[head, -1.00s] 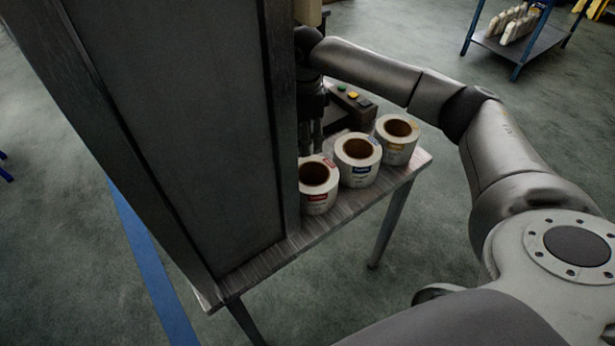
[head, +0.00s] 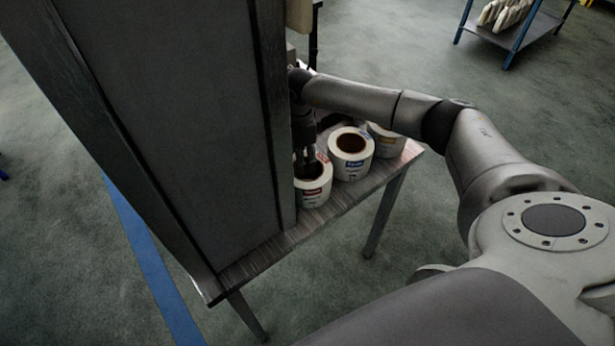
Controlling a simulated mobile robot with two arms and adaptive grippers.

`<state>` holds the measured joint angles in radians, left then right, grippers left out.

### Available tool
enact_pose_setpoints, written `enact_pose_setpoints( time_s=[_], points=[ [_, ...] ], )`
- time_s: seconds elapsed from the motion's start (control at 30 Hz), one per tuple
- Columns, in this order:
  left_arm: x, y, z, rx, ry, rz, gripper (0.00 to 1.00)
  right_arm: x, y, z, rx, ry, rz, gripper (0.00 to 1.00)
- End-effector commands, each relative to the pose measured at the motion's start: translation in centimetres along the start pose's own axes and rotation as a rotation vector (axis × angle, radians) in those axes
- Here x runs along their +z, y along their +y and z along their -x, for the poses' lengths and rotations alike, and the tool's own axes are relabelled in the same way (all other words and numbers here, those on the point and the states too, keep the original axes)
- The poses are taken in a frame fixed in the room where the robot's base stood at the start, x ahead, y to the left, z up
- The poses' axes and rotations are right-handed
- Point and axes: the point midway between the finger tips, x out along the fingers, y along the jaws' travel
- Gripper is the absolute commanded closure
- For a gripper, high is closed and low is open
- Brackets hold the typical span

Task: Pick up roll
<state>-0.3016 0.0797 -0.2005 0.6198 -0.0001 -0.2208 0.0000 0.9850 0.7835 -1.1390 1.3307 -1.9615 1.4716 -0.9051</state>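Three white label rolls with brown cores stand in a row on a small table (head: 262,262). The nearest roll (head: 313,194) has a red label, the middle roll (head: 351,156) a blue label, and the far roll (head: 386,142) is partly hidden by my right forearm. My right gripper (head: 306,168) points down at the red-labelled roll, its fingers over or at the roll's core. The finger opening is too small and dark to judge. My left gripper is not in view.
A tall dark cabinet panel (head: 185,120) stands on the table right beside the red-labelled roll and blocks the left side. A blue-framed cart (head: 512,30) stands far off at the upper right. Floor around the table is clear.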

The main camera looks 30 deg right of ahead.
Motion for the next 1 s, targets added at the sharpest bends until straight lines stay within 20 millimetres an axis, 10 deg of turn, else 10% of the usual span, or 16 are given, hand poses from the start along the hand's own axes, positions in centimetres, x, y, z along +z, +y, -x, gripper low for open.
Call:
enact_pose_setpoints(
  time_s=[0.37, 0.77, 1.0],
  points=[
    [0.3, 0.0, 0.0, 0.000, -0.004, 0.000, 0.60, 0.0, 0.0, 0.1, -0.001, 0.000, 0.000, 1.00],
    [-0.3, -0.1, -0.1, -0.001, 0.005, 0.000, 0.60, 0.0, -0.1, 0.5, -0.004, -0.001, 0.000, 1.00],
    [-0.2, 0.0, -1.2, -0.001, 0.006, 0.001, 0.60, 0.0, -0.2, 4.0, -0.008, -0.002, 0.000, 1.00]
  ],
)
